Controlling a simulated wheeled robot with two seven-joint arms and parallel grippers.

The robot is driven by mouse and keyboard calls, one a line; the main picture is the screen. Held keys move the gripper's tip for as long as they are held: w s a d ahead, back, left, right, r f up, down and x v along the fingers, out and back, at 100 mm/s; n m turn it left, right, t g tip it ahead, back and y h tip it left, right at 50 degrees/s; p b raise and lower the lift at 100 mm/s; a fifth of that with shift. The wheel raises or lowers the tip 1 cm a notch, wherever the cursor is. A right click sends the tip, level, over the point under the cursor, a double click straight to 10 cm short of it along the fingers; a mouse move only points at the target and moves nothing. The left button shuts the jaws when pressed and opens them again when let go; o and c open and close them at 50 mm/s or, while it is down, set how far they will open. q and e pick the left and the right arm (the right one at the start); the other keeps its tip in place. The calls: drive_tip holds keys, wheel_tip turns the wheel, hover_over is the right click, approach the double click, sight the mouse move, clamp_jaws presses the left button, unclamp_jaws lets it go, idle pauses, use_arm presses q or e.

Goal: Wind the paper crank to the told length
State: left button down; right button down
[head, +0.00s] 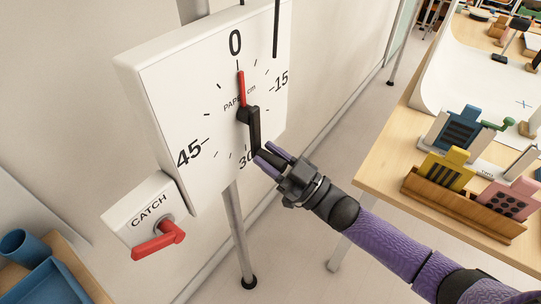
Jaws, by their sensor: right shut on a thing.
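A white paper dial board (160,95) stands by the wall, marked 0 at the top, 15 right, 30 bottom and 45 left. Its red pointer (241,88) points up at 0. A black crank (252,122) is mounted at the dial's centre, its arm hanging down toward the 30 mark. My right gripper (267,154) is shut on the crank's handle end, partly covering the 30. The handle itself is mostly hidden between the fingers. My left gripper is not in view.
A white CATCH box (140,207) with a red lever (158,241) is at the board's lower left. A wooden table (385,165) at right holds a wooden rack (462,207) with coloured blocks. A blue tray (45,285) and cup (22,246) are at lower left.

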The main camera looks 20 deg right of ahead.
idle(0.8)
drive_tip(key=s+a+r+m+h+p, duration=0.2)
drive_tip(key=a+r+m+h+p, duration=0.1)
drive_tip(key=m+p, duration=0.7)
drive_tip(key=s+a+r+m+t+h+p, duration=0.1)
drive_tip(key=s+a+r+m+h+p, duration=0.1)
drive_tip(key=r+m+h+p, duration=0.4)
drive_tip(key=shift+s+a+r+m+h+p, duration=0.15)
drive_tip(key=shift+s+a+m+h+p, duration=0.4)
drive_tip(key=shift+m+p, duration=3.05)
drive_tip(key=shift+w+d+m+b, duration=0.15)
drive_tip(key=shift+w+m+b, duration=0.15)
drive_tip(key=shift+m+b, duration=0.9)
drive_tip(key=shift+c, duration=1.8)
unclamp_jaws()
